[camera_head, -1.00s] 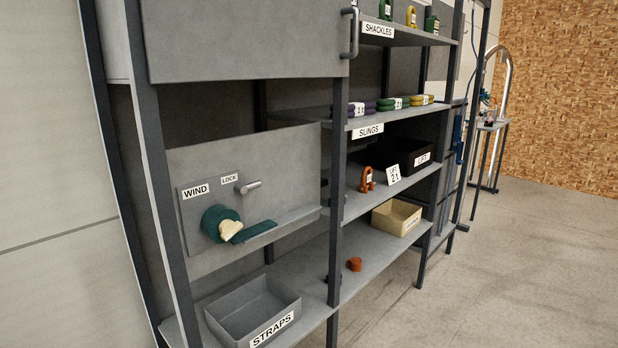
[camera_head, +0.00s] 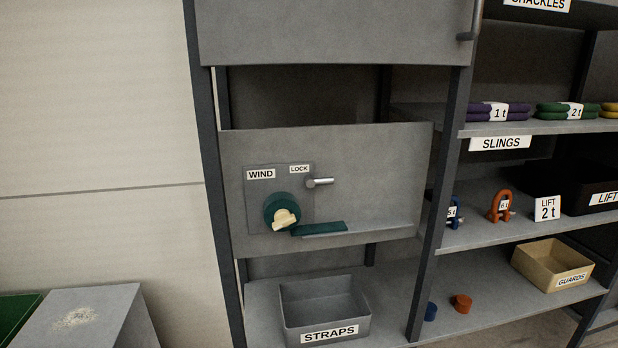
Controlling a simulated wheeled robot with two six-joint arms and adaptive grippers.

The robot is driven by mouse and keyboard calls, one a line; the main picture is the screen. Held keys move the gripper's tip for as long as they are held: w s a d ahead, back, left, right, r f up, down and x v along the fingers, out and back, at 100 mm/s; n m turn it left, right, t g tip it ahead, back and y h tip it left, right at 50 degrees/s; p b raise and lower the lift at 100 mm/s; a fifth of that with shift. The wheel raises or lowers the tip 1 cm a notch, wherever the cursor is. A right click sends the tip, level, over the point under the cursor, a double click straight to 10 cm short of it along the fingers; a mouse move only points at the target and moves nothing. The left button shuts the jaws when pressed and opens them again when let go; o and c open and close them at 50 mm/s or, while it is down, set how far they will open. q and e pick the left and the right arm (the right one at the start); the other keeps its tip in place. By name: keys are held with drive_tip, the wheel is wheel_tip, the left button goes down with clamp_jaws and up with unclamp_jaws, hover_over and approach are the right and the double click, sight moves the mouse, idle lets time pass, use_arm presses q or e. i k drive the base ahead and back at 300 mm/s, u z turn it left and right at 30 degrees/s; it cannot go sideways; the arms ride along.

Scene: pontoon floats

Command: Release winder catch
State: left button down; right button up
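The winder (camera_head: 283,211) is a round dark green drum with a cream crank knob (camera_head: 285,219), on a grey plate below the WIND label (camera_head: 261,174). The catch (camera_head: 320,182) is a short metal pin pointing right, beside and below the LOCK label (camera_head: 299,169). A dark green strap (camera_head: 319,229) lies from the drum along a small ledge on the grey panel (camera_head: 385,175). Neither of my grippers shows in the head view.
A grey STRAPS bin (camera_head: 325,310) stands on the shelf below. A grey block (camera_head: 85,318) stands at lower left.

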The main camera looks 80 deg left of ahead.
sight(310, 182)
drive_tip(key=u, duration=0.85)
drive_tip(key=i, duration=0.85)
drive_tip(key=u, duration=0.75)
